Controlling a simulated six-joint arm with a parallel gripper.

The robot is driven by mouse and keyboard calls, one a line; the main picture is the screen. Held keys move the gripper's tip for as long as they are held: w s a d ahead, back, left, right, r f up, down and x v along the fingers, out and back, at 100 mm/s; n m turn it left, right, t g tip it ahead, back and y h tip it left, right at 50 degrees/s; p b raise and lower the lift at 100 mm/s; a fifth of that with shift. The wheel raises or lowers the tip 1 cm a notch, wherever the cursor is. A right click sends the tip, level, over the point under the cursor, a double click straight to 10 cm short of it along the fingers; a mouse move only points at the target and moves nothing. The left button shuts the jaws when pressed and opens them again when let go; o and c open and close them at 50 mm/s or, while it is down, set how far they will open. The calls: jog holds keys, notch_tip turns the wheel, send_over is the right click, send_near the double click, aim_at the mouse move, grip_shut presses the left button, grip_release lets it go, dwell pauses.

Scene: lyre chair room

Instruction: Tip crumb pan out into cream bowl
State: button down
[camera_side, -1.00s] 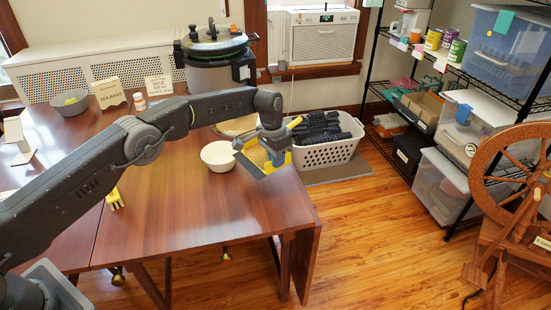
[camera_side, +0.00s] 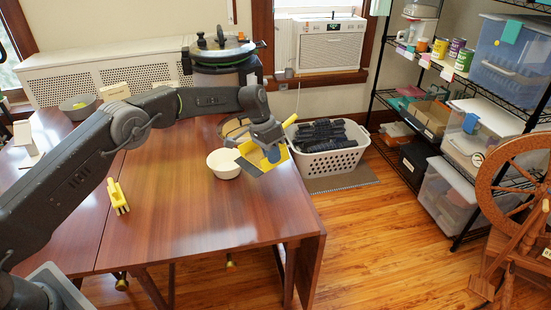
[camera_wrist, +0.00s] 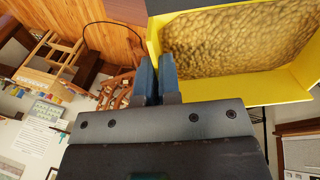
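The crumb pan (camera_side: 249,166), yellow with a grey edge, is held above the table's right end, beside the cream bowl (camera_side: 224,168) and to its right. In the wrist view the pan (camera_wrist: 232,91) still holds a layer of tan crumbs (camera_wrist: 240,45). My gripper (camera_wrist: 157,72) is shut on the pan's yellow side wall, with one blue finger on each side. It also shows in the side view (camera_side: 273,152). The bowl stands upright on the table; its inside looks pale, and no crumbs are discernible in it.
A yellow object (camera_side: 117,197) lies on the table's left part. A large pot (camera_side: 222,60) and a round tray (camera_side: 233,128) are behind the bowl. A white basket (camera_side: 330,160) of dark items stands on the floor beyond the table's right edge. The front tabletop is clear.

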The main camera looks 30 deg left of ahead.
jog(key=a+r+h, duration=0.4)
jog(key=a+r, duration=0.2)
jog(key=a, duration=0.1)
jog(key=shift+s, duration=0.15)
dwell(1.2)
jog(key=shift+a+r+h, duration=0.2)
jog(key=shift+a+h, duration=0.2)
jog(key=shift+a, duration=0.15)
jog(key=shift+a+r+h, duration=0.15)
jog(key=shift+a+h, duration=0.25)
jog(key=shift+a, duration=0.1)
jog(key=shift+a, duration=0.1)
jog(key=shift+s+a+h, duration=0.1)
jog(key=shift+a+h, duration=0.7)
jog(key=shift+a, duration=0.05)
jog(key=shift+a, duration=0.1)
